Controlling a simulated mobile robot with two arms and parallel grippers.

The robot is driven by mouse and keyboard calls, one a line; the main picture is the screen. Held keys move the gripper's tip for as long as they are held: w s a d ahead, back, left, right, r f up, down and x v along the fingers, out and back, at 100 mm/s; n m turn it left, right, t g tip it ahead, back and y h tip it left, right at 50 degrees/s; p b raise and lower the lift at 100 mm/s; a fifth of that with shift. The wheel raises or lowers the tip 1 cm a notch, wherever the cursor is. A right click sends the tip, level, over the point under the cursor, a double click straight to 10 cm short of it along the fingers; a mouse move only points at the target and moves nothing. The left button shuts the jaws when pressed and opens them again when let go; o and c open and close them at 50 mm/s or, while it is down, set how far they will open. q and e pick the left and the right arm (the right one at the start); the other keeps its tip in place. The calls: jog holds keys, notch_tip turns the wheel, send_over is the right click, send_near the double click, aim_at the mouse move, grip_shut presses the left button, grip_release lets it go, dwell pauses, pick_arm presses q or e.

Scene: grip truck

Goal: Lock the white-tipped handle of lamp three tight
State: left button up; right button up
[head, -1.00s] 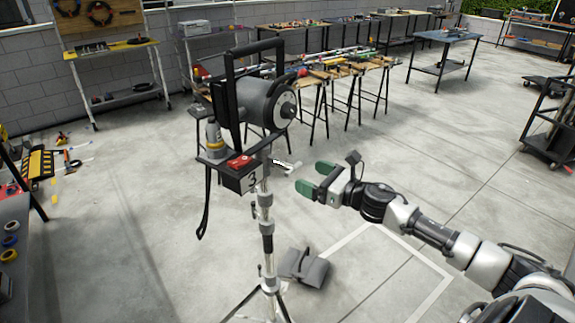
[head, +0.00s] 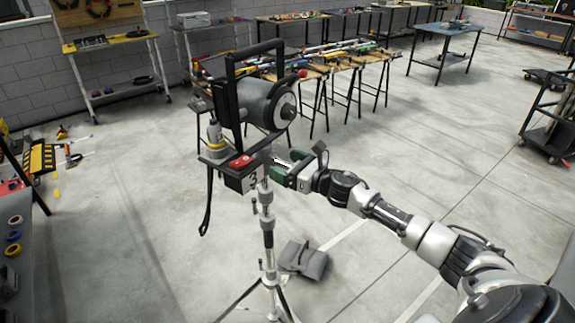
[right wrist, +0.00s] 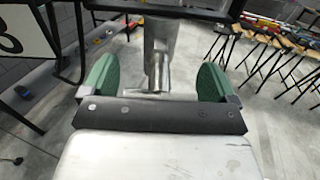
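Lamp three (head: 262,105) stands on a metal tripod stand, with a box marked 3 (head: 243,178) hung below its head. The white-tipped handle (head: 281,161) juts right from the stand just below the lamp; my gripper partly hides it. My right gripper (head: 285,170) has green fingers and is at the handle. In the right wrist view the fingers (right wrist: 155,78) are spread wide, with a grey metal rod (right wrist: 157,70) between them and gaps on both sides. I cannot tell whether this rod is the handle or part of the stand. My left gripper is not in view.
A dark sandbag (head: 304,261) lies by the tripod's legs. Tool-covered work tables (head: 340,66) stand behind the lamp. A black cart (head: 552,125) is at the far right. The concrete floor right of the stand is mostly clear.

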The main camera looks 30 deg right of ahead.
jog(key=c, duration=0.9)
jog(key=shift+o, duration=0.2)
